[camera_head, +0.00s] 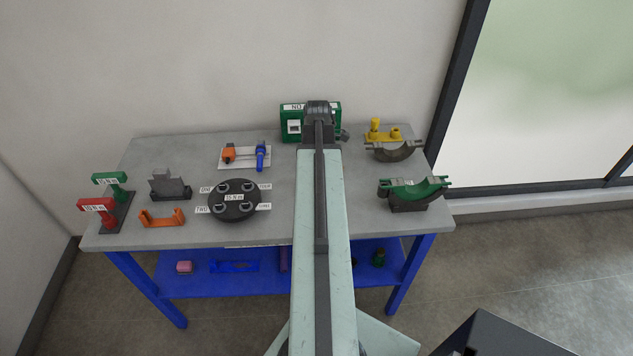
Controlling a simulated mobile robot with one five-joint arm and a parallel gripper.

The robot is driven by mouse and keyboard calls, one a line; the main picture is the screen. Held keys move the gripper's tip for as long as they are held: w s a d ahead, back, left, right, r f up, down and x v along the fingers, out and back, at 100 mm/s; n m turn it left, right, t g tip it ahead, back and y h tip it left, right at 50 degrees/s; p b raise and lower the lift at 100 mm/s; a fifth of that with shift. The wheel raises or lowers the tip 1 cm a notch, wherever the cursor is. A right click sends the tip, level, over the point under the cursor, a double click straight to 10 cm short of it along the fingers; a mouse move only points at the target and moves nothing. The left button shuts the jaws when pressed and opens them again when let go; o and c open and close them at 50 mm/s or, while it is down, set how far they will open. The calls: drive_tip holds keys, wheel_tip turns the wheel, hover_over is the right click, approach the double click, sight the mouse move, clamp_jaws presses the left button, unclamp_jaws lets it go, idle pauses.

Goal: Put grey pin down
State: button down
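My arm reaches straight out over the cart, and its dark end (319,112) is in front of the green box at the back edge. The fingers of my gripper are hidden behind the arm's end, so I cannot tell whether they are open or hold something. I cannot pick out a grey pin for certain. A black round plate (234,212) with white labels and several grey round fittings lies left of my arm on the grey table top (285,222). A small dark grey part (344,136) shows just right of my arm's end; whether it is held is unclear.
Around it are a green box (293,113), a white plate (246,153) with orange and blue parts, a grey block (168,186), an orange bracket (162,219), red (97,207) and green (109,180) labelled stands, a yellow part (377,131) and a green clamp (414,190).

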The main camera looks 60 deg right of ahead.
drive_tip(key=shift+f, duration=0.45)
drive_tip(key=c, duration=1.1)
unclamp_jaws()
wheel_tip(320, 180, up, 12)
drive_tip(key=p, duration=1.2)
drive_tip(key=shift+r, duration=0.2)
